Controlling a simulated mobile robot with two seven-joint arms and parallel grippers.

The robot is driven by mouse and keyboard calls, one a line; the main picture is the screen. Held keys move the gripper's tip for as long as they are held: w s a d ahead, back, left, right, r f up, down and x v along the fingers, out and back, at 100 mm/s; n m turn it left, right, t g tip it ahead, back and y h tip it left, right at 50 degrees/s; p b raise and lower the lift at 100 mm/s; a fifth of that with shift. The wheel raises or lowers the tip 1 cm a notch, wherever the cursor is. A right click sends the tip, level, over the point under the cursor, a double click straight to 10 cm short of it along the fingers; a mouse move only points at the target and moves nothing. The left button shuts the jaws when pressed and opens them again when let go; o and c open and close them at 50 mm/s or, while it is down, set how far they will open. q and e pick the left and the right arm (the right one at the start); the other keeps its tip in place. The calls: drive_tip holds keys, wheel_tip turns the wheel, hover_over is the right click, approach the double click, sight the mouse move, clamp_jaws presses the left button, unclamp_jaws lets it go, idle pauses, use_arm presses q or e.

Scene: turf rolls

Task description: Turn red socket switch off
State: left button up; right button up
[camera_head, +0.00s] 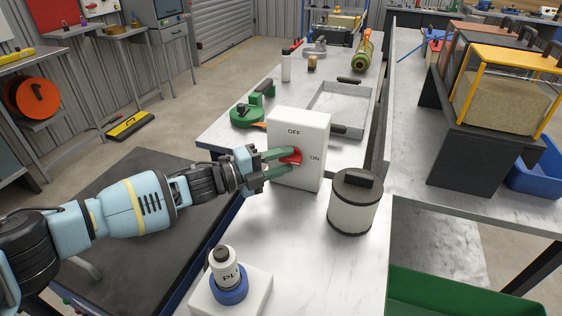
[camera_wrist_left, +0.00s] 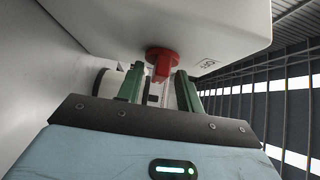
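The red switch knob (camera_head: 293,156) sits on the front of a white box (camera_head: 313,131) marked OFF at the top and ON at the right. My left gripper (camera_head: 288,163) reaches the box from the left with its green fingers apart, one above the other. In the left wrist view the red knob (camera_wrist_left: 162,58) lies between and just ahead of the open fingertips (camera_wrist_left: 158,78), with a gap on each side. Which mark the knob points to is hard to tell. My right gripper is out of view.
A white-and-black canister (camera_head: 352,208) stands right of the box. A bottle in a blue ring (camera_head: 229,289) is at the front. A green tool (camera_head: 248,113) and a metal tray (camera_head: 341,110) lie behind. The light tabletop (camera_head: 300,248) has free room in front.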

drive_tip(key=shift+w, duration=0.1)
use_arm(q)
clamp_jaws()
drive_tip(key=n+h+b, duration=0.1)
drive_tip(key=f+n+t+h+b, duration=0.1)
drive_tip(key=n+b, duration=0.1)
drive_tip(key=shift+d+f+n+t+b, duration=0.1)
drive_tip(key=shift+n+t+b, duration=0.2)
drive_tip(key=shift+t+b, duration=0.15)
drive_tip(key=shift+r+n+t+h+b, duration=0.2)
drive_tip(key=shift+n+t+h+b, duration=0.2)
drive_tip(key=shift+n+t, duration=0.25)
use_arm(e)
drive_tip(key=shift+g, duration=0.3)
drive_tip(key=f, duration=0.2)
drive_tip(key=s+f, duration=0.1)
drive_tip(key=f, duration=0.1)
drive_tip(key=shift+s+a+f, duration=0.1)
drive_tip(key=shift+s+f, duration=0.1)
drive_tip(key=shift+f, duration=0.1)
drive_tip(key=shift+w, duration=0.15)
